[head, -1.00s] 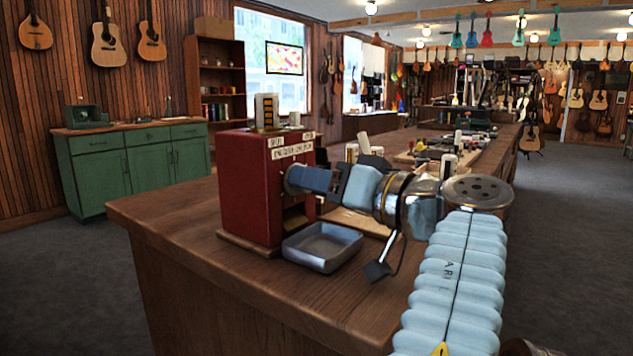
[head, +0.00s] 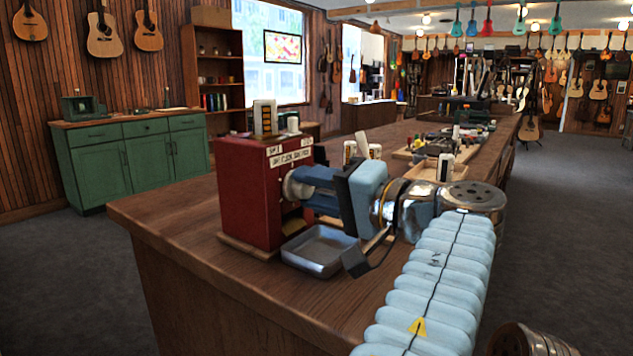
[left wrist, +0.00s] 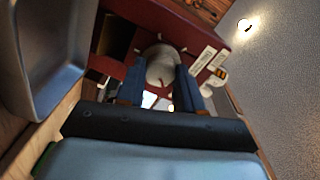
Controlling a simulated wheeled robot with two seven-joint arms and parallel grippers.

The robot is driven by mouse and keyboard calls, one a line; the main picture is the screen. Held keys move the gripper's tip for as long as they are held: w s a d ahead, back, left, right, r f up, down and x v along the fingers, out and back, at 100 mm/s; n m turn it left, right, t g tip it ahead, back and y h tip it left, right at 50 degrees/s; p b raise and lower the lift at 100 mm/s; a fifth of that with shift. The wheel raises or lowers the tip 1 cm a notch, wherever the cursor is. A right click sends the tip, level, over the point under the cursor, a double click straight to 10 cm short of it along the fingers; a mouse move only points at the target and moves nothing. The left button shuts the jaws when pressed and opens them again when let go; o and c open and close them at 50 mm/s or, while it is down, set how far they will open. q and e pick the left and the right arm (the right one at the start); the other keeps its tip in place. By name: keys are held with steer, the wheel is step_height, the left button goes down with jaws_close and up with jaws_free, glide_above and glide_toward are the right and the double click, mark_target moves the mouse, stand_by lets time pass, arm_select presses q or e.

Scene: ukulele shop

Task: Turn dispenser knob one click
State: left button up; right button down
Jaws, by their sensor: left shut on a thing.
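The dispenser is a red box (head: 245,195) on a wooden base, with white labels (head: 290,153) along its upper edge. It stands near the counter's front left end. Its pale round knob (left wrist: 160,68) shows in the left wrist view between my blue fingers. My left gripper (head: 300,184) reaches the dispenser's right face, shut on the knob; the fingers hide most of the knob in the head view. In the left wrist view, the fingers of this gripper (left wrist: 161,82) lie on both sides of the knob. My right gripper is not in view.
A shallow grey metal tray (head: 318,250) sits on the wooden counter (head: 215,275) just below my left gripper. White containers (head: 264,117) stand on top of the dispenser. More small goods lie farther along the counter. A green cabinet (head: 132,165) stands behind at left.

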arm_select(q)
steer(key=shift+w+a+m, duration=0.1)
steer(key=shift+a+m, duration=0.15)
steer(key=shift+m, duration=0.85)
steer(key=o, duration=0.8)
steer(key=shift+c, duration=0.2)
steer(key=shift+o, duration=1.4)
steer(key=shift+a, duration=0.15)
steer(key=v, duration=1.4)
steer(key=shift+w, duration=0.15)
steer(key=shift+f, duration=0.1)
